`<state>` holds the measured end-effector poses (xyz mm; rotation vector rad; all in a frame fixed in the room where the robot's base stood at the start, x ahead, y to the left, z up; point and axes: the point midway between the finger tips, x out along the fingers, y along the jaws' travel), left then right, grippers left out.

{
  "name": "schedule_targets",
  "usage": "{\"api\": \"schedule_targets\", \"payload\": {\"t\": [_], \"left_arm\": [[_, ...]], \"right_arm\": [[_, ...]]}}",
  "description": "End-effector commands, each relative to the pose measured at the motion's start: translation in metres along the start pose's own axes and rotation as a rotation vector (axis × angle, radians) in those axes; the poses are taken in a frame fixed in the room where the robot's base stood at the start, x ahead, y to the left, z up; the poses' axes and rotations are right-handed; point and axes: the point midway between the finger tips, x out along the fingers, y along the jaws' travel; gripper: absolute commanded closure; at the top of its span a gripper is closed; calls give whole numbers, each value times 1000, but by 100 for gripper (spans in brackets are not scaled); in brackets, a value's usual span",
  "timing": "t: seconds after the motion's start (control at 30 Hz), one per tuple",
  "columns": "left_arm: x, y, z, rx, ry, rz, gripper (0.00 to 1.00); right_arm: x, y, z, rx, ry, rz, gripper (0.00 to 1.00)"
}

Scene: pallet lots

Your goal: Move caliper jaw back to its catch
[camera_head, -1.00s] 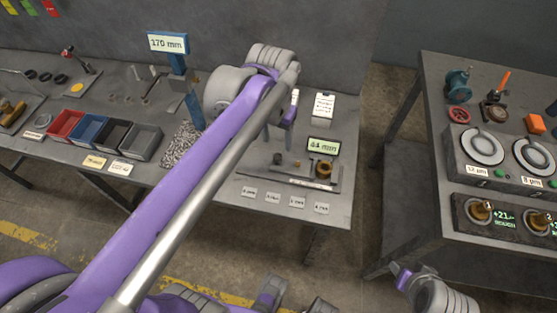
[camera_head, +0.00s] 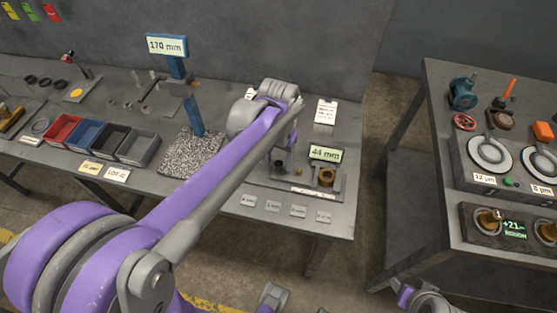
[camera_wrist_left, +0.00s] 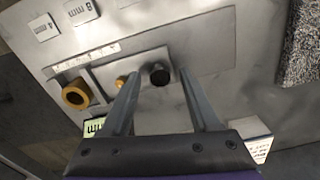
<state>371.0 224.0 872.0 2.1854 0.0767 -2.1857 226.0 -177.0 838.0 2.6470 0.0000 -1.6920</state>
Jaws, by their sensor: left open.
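The caliper gauge stands on the grey bench, with a 44 mm display (camera_head: 325,154), a flat base plate and a brass ring (camera_head: 327,177) at its right. In the left wrist view the brass ring (camera_wrist_left: 75,94) is left of a small brass knob (camera_wrist_left: 121,81) and a black round knob (camera_wrist_left: 159,74). I cannot tell for certain which part is the caliper jaw. My left gripper (camera_head: 287,160) is over the gauge's left part. In the wrist view my left gripper (camera_wrist_left: 159,77) is open and empty, its fingertips either side of the black knob. Contact cannot be told.
Small labelled tiles (camera_head: 273,205) lie along the bench's front edge. A blue stand with a 170 mm display (camera_head: 167,45) rises left of my arm, beside a speckled block (camera_head: 190,153). Several coloured bins (camera_head: 88,132) stand further left. A separate bench (camera_head: 425,100) with dials is at right.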

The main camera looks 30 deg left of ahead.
Motion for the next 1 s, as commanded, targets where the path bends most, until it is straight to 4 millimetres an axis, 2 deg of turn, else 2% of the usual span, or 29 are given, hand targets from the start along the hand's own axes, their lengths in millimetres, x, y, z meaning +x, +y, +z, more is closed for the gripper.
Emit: {"api": "schedule_targets", "payload": {"t": [0.3,0.63,1.0], "left_arm": [[2,0,0,0,0,0,40],[2,0,0,0,0,0,99],[2,0,0,0,0,0,100]], "right_arm": [[0,0,0,0,0,0,50],[0,0,0,0,0,0,50],[0,0,0,0,0,0,50]]}}
